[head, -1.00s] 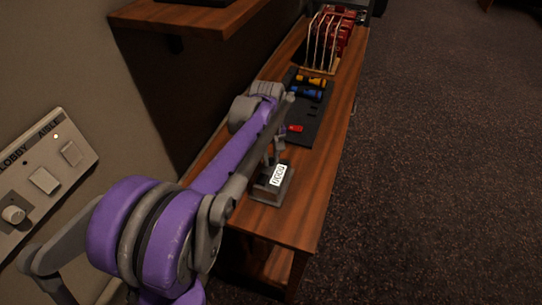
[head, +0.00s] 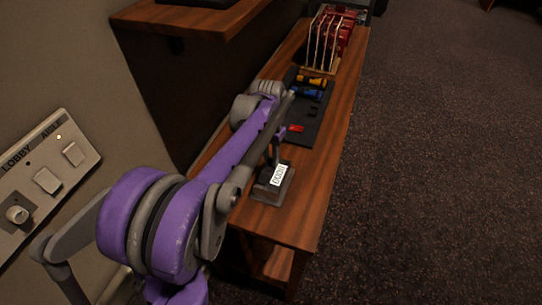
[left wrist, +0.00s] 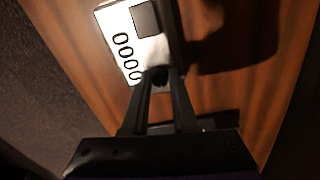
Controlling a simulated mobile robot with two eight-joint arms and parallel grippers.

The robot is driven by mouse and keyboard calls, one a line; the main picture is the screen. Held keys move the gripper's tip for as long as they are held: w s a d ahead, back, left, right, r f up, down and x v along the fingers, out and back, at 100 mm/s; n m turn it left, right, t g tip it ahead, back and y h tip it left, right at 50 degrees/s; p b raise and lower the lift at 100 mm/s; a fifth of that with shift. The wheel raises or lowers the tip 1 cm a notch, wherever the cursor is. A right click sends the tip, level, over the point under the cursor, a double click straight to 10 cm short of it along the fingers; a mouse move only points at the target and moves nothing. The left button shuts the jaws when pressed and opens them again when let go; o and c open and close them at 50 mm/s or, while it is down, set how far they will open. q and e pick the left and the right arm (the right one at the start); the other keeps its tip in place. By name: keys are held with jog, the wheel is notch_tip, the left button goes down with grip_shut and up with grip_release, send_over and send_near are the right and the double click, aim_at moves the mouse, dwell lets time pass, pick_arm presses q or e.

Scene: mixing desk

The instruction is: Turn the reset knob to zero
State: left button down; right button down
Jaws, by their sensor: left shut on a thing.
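A small grey counter (head: 286,190) with a white number face stands at the near end of the wooden bench. The left wrist view shows its white face (left wrist: 127,42) reading 0000, with a square dark button on it. The dark reset knob (left wrist: 158,73) sits at the edge of the counter, mostly covered by my fingers. My left gripper (head: 272,163) reaches down to the counter from behind. In the left wrist view its two black fingers (left wrist: 160,78) close on the knob. My right gripper is in neither view.
Behind the counter on the bench (head: 300,225) lies a dark mat (head: 318,124) with a red piece (head: 295,128) and blue and yellow tools (head: 306,93). A wooden rack (head: 322,66) stands farther back. A switch panel (head: 46,180) is on the left wall.

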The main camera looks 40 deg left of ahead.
pick_arm(q)
jog(key=m, duration=0.4)
jog(key=shift+m, duration=0.3)
dwell(0.3)
jog(key=c, duration=0.7)
grip_release()
notch_tip(320, 180, up, 11)
jog(key=p, duration=0.1)
jog(key=shift+a, duration=0.25)
jog(key=shift+w+f, duration=0.1)
